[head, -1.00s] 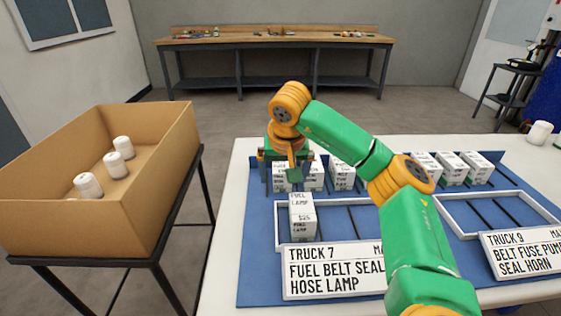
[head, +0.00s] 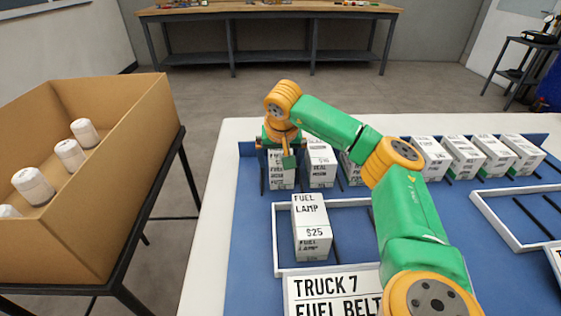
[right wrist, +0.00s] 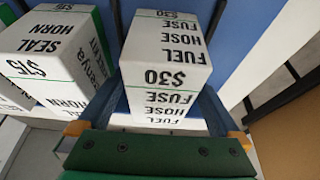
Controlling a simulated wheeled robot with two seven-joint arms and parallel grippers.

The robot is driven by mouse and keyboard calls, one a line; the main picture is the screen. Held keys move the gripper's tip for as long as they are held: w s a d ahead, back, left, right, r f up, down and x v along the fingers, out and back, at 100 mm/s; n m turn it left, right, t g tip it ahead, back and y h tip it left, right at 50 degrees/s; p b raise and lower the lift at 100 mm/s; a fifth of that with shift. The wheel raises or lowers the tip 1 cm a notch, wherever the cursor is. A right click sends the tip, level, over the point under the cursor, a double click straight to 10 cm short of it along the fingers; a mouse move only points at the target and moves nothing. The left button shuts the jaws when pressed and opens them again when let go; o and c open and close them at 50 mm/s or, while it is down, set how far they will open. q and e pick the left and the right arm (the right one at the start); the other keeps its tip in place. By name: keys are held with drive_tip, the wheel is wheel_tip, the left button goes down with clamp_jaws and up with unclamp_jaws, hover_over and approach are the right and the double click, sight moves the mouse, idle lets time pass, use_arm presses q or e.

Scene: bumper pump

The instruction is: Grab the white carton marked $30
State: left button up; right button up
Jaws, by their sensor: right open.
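The white carton marked $30 (right wrist: 165,65) fills the middle of the right wrist view, with FUEL HOSE FUSE printed on it. In the head view it is the leftmost carton of the back row (head: 281,176), partly hidden by my right gripper (head: 281,155). My right gripper (right wrist: 160,95) is open, with one finger on each side of the carton's near part. I cannot tell whether the fingers touch it. My left gripper is not in view.
A SEAL HORN carton marked $15 (right wrist: 48,58) stands close on the left in the wrist view. A FUEL LAMP carton marked $25 (head: 311,228) stands in the white frame (head: 283,268). More cartons line the back row. A cardboard box (head: 110,150) with white bottles is at left.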

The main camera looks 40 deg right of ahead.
drive_tip(key=shift+f, duration=0.3)
idle(0.4)
